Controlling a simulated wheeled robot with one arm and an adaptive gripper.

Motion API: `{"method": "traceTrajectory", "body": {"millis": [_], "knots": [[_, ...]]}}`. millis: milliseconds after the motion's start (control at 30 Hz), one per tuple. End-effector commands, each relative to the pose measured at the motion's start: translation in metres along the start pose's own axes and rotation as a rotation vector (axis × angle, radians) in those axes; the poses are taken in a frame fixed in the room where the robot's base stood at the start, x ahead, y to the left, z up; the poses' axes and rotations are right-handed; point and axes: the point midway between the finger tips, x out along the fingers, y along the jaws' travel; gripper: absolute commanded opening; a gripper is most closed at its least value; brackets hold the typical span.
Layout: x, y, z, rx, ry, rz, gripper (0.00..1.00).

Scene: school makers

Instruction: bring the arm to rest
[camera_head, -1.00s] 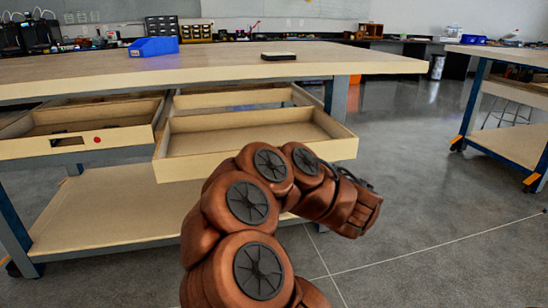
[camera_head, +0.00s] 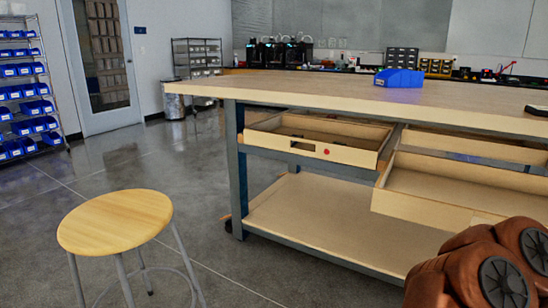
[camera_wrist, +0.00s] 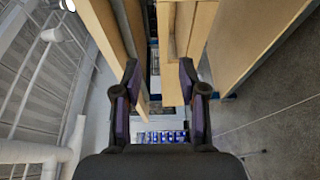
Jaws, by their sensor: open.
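My gripper (camera_wrist: 158,85) shows in the wrist view with its two dark fingers apart and nothing between them. Beyond the fingers are wooden workbench and drawer parts, and far off a row of blue bins. In the head view only part of my brown arm shows at the lower right corner; the gripper itself is outside that view. The arm is in front of the open right drawer (camera_head: 425,205) of the workbench (camera_head: 300,93). I cannot tell the gap between them.
A wooden stool (camera_head: 115,220) stands at the lower left. A left drawer (camera_head: 350,154) is also pulled out. A blue bin (camera_head: 399,78) and a dark-edged block (camera_head: 537,110) are on the bench top. Shelves of blue bins (camera_head: 25,100) stand far left. The floor between is clear.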

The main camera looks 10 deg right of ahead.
Motion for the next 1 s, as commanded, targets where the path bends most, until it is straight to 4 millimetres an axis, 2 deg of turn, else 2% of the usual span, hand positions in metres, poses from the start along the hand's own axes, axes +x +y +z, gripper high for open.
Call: {"method": "traceTrajectory", "body": {"millis": [33, 300, 500, 800, 1000], "knots": [[0.006, 0.016, -0.002, -0.001, -0.009, 0.0, 0.42], [0.038, 0.095, 0.0, 0.055, -0.191, -0.019, 0.42], [0.049, 0.148, -0.006, 0.156, -0.339, -0.03, 0.42], [0.047, 0.202, -0.033, 0.386, -0.531, -0.079, 0.42], [0.035, 0.217, -0.066, 0.567, -0.641, -0.166, 0.42]]}}
